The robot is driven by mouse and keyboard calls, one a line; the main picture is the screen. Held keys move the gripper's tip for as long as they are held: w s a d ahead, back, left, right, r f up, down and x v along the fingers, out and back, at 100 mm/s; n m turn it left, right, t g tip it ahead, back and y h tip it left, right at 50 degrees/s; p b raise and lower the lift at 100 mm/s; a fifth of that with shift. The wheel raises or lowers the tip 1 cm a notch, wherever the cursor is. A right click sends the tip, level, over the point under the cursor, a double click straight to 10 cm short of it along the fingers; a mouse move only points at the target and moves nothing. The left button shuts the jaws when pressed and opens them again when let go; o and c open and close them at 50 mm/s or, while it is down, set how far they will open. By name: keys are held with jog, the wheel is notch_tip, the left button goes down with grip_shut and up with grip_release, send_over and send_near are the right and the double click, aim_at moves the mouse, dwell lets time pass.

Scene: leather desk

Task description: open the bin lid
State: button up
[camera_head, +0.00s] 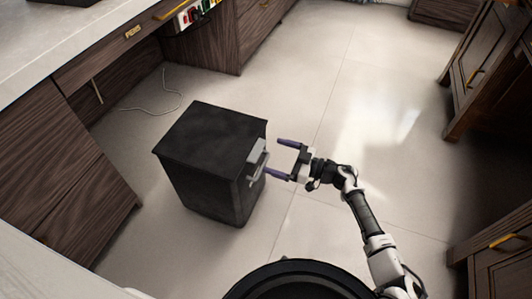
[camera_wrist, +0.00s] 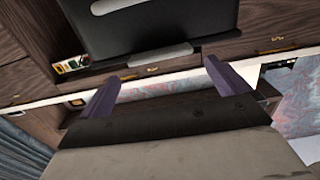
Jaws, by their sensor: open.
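A black square bin (camera_head: 200,165) stands on the floor left of centre in the head view, its dark flat lid (camera_head: 212,132) down. A grey handle or latch (camera_head: 257,158) sits on the bin's right side near the top. My gripper (camera_head: 280,158) is open and empty just right of that handle, its two purple fingers pointing toward the bin. In the wrist view the bin (camera_wrist: 150,25) fills the top, with the grey handle (camera_wrist: 146,56) along its edge. The open gripper (camera_wrist: 160,85) shows below it, and the handle appears ahead of the fingers, apart from them.
Wooden cabinets with a pale countertop (camera_head: 60,45) run along the left. A thin cable (camera_head: 160,100) lies on the floor behind the bin. More dark cabinets (camera_head: 490,75) stand at the right. The tiled floor between (camera_head: 345,120) is clear.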

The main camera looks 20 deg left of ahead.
aim_at(260, 150)
jog(key=shift+w+a, duration=0.1)
jog(key=shift+a, duration=2.1)
jog(key=c, duration=1.1)
